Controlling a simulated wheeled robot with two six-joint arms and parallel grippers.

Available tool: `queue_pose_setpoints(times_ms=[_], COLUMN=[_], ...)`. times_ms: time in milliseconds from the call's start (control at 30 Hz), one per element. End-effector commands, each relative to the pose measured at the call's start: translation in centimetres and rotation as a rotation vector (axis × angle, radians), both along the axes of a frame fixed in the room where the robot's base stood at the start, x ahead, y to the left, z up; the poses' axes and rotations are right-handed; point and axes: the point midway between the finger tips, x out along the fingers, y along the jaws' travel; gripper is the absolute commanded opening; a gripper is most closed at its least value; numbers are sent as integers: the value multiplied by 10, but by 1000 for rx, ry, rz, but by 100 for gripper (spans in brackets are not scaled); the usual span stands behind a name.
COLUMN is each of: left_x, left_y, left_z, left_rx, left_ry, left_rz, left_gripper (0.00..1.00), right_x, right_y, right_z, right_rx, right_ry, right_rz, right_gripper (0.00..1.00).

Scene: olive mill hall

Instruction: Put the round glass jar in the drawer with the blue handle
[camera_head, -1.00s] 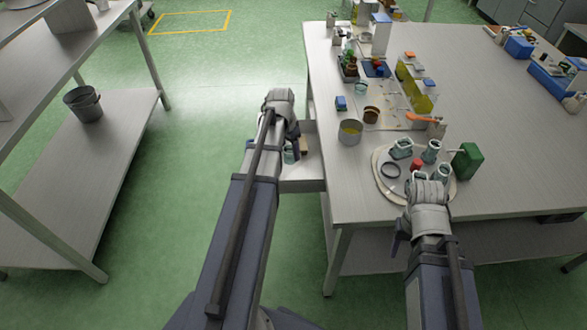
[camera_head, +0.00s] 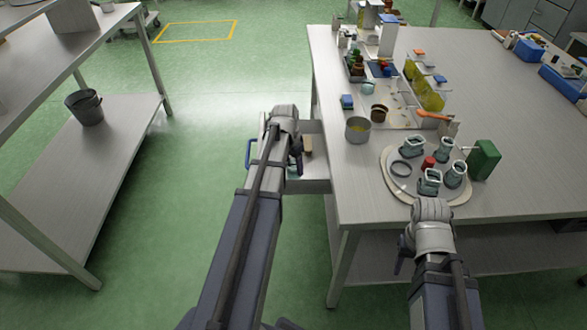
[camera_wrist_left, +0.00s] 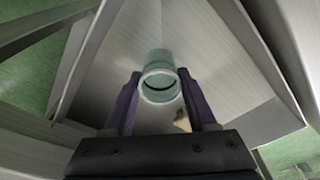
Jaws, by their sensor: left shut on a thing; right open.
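The round glass jar (camera_wrist_left: 160,78), pale teal and open-mouthed, is between the fingers of my left gripper (camera_wrist_left: 160,95) in the left wrist view. The gripper is shut on it. In the head view my left gripper (camera_head: 296,165) is over the open drawer (camera_head: 312,184), and the jar is hidden there. The drawer's blue handle (camera_head: 249,153) shows left of my arm. The drawer's inside surrounds the jar in the wrist view; I cannot tell whether it touches the bottom. My right gripper (camera_head: 432,203) is open at the front rim of the round tray (camera_head: 394,172).
Several teal glass jars and a green canister (camera_head: 484,160) stand on or beside the tray. A metal pot (camera_head: 358,130) stands on the table (camera_head: 500,110) near the drawer. A small tan block (camera_head: 308,144) lies in the drawer. A shelf with a bucket (camera_head: 85,107) is at left.

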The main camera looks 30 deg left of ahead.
Motion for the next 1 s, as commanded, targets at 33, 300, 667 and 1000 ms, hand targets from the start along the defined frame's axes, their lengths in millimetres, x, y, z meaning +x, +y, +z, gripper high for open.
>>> queue_pose_setpoints(times_ms=[33,300,667,1000], left_x=[0,0,0,-1], left_y=[0,0,0,0], left_z=[1,-2,-2,8], left_rx=[0,0,0,0], left_ry=[0,0,0,0], left_rz=[0,0,0,0], left_gripper=[0,64,87,87], right_x=[0,0,0,0], right_y=[0,0,0,0], right_z=[1,-2,-2,8], right_rx=[0,0,0,0], right_ry=[0,0,0,0], right_rz=[0,0,0,0], right_gripper=[50,50,50,50])
